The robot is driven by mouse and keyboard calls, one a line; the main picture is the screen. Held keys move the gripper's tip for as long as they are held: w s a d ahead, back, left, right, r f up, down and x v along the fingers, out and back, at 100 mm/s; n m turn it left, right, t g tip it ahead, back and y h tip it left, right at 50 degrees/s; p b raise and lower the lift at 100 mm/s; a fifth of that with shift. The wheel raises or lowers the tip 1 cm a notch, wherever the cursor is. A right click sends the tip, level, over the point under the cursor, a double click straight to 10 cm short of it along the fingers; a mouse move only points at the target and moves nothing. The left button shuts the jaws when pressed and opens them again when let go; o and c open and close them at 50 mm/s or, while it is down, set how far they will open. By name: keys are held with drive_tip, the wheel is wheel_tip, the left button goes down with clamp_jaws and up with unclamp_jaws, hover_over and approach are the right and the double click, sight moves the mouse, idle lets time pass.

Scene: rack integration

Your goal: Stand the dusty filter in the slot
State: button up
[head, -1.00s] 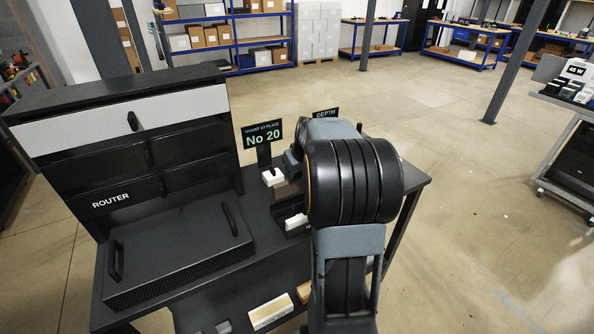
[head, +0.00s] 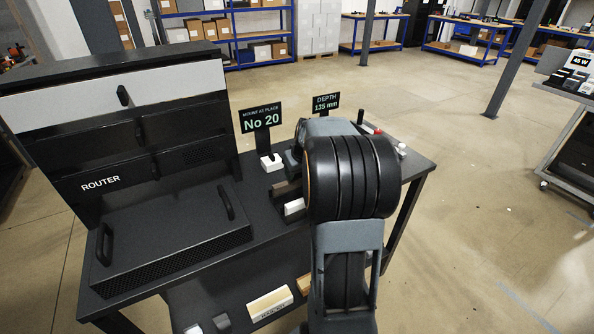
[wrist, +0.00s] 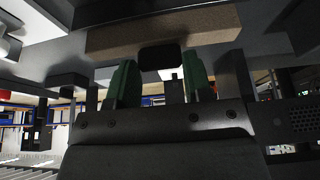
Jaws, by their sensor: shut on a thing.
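My gripper (wrist: 160,82) shows in the wrist view with its two dark green fingers pointing up the picture. It is shut on a small dark block between the fingers, which looks like the grip of the dusty filter. A long brown, dusty-looking bar (wrist: 110,40), likely the filter, lies just beyond the fingertips. In the head view my arm hides the gripper and what it holds. A dark holder on the bench, left of my arm, has a brown piece (head: 287,187) and a white block (head: 294,207) in it. I cannot tell which opening is the slot.
The black bench (head: 262,240) carries a router (head: 172,240) at left. A "No 20" sign (head: 262,118) and a "DEPTH 135 mm" sign (head: 326,104) stand at its back. A white-and-wood block (head: 270,304) lies below. A cart (head: 570,110) stands right; the floor between is open.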

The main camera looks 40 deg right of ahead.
drive_tip(key=shift+f+b, duration=0.35)
idle(0.3)
drive_tip(key=o, duration=1)
drive_tip(key=shift+o, duration=0.2)
drive_tip(key=shift+r, duration=0.15)
drive_tip(key=v, duration=1.3)
drive_tip(key=shift+r, duration=0.35)
